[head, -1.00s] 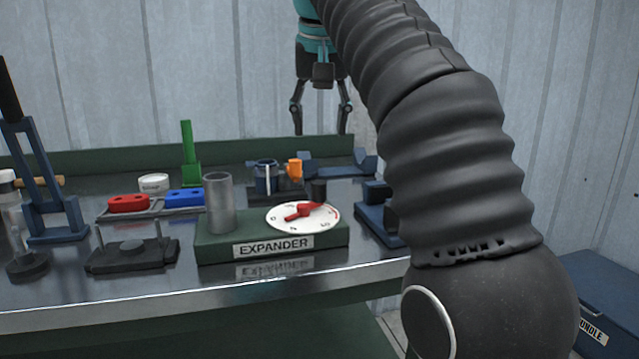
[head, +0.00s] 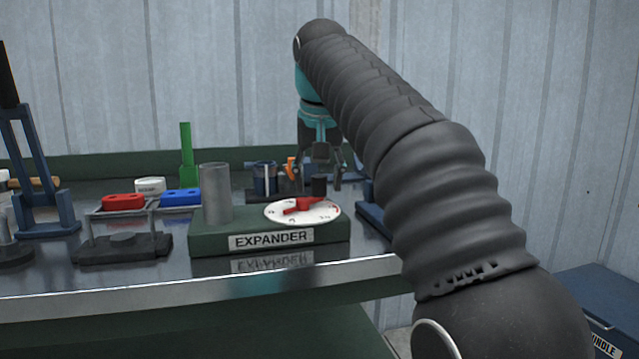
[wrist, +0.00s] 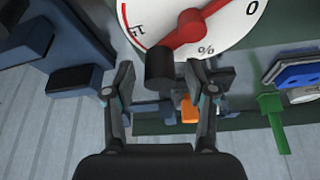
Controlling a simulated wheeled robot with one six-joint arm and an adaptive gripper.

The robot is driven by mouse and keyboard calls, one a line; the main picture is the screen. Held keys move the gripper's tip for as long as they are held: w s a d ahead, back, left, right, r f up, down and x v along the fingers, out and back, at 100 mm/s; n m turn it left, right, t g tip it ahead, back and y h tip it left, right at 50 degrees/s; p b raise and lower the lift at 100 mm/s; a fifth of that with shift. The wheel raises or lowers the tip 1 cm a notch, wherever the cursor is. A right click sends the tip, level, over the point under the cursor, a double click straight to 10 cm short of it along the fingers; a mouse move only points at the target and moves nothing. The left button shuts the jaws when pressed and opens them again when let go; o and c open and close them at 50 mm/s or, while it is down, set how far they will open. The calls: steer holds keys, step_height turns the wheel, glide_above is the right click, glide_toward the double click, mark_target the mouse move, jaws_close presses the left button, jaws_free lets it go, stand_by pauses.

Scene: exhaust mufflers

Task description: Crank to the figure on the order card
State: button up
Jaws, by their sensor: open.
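The green expander block (head: 205,240) stands on the bench, with a grey upright tube on its left. Its white dial (head: 330,214) has a red pointer (head: 303,205); the dial also shows in the wrist view (wrist: 225,30), with a red arc and a few marks too partial to read surely. A black upright knob (head: 319,185) stands at the dial's far edge and shows in the wrist view (wrist: 160,68) near the red pointer's end; whether they join is unclear. My gripper (head: 320,186) is open above the knob, its fingers either side of it in the wrist view (wrist: 160,76). I see no order card.
A blue clamp-like part (head: 264,178) and an orange piece (head: 291,166) sit just behind the dial. Red (head: 123,202) and blue (head: 180,197) blocks, a green post (head: 187,160) and a white tub (head: 150,187) stand left. A blue chest (head: 590,300) is at right.

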jaws_close()
steer(key=p, duration=0.1)
steer(key=n+p, duration=0.1)
steer(key=shift+w+a+r+n+y+p, duration=0.2)
steer(key=shift+r+n+y+p, duration=0.1)
steer(key=shift+r, duration=0.05)
steer(key=n+p, duration=0.1)
steer(key=a+n+y+p, duration=0.1)
steer(key=shift+w+n+p, duration=0.25)
steer(key=shift+n+p, duration=0.05)
steer(key=shift+n, duration=0.1)
steer(key=shift+a+f+n, duration=0.2)
steer(key=shift+f+n, duration=0.1)
steer(key=shift+n, duration=0.2)
jaws_free()
steer(key=v, duration=1.2)
steer(key=shift+w+d, duration=0.2)
steer(key=shift+w, duration=0.15)
